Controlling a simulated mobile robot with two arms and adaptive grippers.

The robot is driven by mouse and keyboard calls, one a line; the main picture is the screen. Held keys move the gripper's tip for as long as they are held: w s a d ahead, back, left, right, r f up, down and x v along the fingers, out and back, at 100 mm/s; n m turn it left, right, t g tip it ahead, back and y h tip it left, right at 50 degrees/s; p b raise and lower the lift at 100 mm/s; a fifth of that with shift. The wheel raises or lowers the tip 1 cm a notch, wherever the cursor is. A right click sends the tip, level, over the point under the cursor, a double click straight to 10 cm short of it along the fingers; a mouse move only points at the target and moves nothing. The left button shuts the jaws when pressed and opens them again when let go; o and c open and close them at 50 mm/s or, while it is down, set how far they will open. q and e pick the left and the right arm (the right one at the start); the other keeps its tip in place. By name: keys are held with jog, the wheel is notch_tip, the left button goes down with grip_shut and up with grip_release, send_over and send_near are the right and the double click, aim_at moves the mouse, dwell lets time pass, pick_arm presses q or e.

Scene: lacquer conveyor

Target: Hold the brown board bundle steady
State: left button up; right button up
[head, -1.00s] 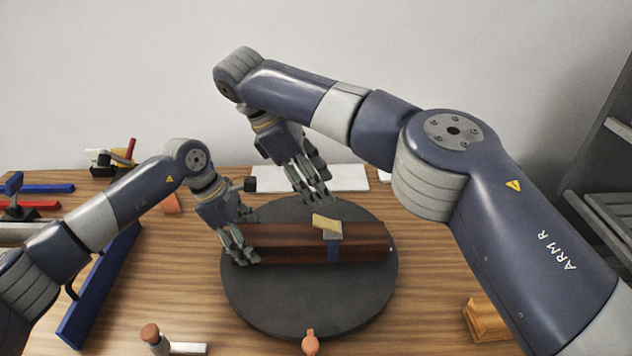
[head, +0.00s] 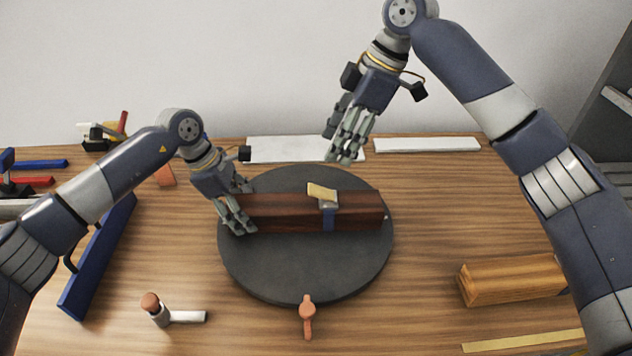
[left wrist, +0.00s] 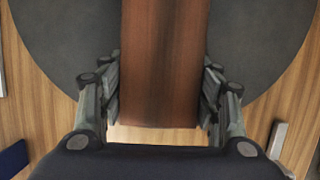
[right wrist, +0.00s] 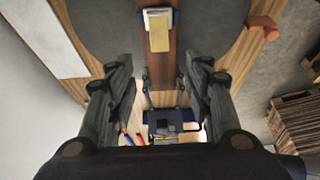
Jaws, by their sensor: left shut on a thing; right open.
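The brown board bundle (head: 285,212) lies flat on a round dark turntable (head: 290,270). A blue strap (head: 328,217) with a pale tag (head: 321,192) on top wraps it right of its middle. My left gripper (head: 242,212) is shut on the bundle's left end. In the left wrist view, its fingers press both sides of the bundle (left wrist: 163,60). My right gripper (head: 343,155) is open and empty, above and behind the bundle. In the right wrist view, the strap and tag (right wrist: 159,32) show beyond its spread fingers (right wrist: 162,95).
An orange lever (head: 307,315) sits at the turntable's front edge. A blue straightedge with a handle (head: 98,262) lies left, a hammer-like tool (head: 165,312) front left. A wooden block (head: 510,280) lies right. White sheets (head: 425,145) lie at the back.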

aim_at(312, 188)
jog(key=x, duration=1.1)
jog(key=shift+a+f, duration=0.2)
jog(key=shift+f, duration=0.15)
jog(key=c, duration=1.1)
jog(key=shift+a, duration=0.1)
